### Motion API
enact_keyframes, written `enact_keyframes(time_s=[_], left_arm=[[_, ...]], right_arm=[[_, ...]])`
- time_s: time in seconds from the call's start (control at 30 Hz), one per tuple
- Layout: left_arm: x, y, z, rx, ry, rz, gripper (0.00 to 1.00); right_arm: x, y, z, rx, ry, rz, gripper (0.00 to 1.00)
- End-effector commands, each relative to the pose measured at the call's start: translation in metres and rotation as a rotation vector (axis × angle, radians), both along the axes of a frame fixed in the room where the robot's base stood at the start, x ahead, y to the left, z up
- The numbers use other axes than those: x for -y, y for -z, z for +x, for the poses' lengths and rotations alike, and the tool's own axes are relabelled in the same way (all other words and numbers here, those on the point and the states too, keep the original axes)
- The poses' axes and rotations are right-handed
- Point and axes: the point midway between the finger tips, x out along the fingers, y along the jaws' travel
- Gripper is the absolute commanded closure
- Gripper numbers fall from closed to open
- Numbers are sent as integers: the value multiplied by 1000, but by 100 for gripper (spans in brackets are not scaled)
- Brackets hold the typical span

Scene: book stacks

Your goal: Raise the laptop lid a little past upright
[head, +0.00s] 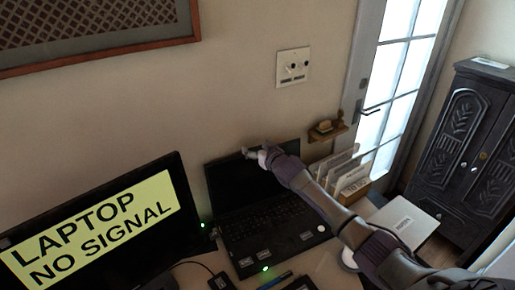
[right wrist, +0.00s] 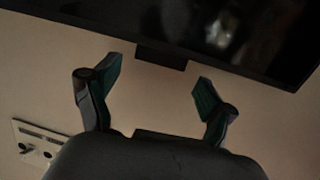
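The black laptop stands open on the desk, with its keyboard base (head: 262,232) toward me. Its dark lid (head: 228,182) is raised near the wall; I cannot tell its exact angle. My right gripper (head: 258,153) is at the lid's top edge and covers part of it. In the right wrist view its two fingers (right wrist: 160,78) are spread apart with nothing clamped between them. A dark panel (right wrist: 215,30), seemingly the lid, lies just beyond the fingertips, with a small tab (right wrist: 161,57) on its edge. I cannot tell whether a finger touches it. My left gripper is not in view.
A monitor (head: 95,235) reading "LAPTOP NO SIGNAL" stands close left of the laptop. A file holder (head: 350,180) and a small wall shelf (head: 327,131) are to the right. A wall plate (head: 293,67) is above. A dark cabinet (head: 465,150) stands far right.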

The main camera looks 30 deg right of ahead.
Motion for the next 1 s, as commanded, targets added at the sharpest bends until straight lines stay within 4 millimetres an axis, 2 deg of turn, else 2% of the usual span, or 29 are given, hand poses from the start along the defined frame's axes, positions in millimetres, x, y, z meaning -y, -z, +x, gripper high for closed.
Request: enact_keyframes(time_s=[0.17, 0.33, 0.8, 1.0], left_arm=[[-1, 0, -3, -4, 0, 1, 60], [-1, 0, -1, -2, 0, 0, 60], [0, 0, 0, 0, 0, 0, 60], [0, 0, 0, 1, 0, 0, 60]], right_arm=[[0, 2, -2, -4, 0, 0, 17], [-1, 0, -15, -5, -1, 0, 17], [-5, -20, -97, -4, -1, -1, 17], [-5, -26, -114, -2, 0, 0, 17]])
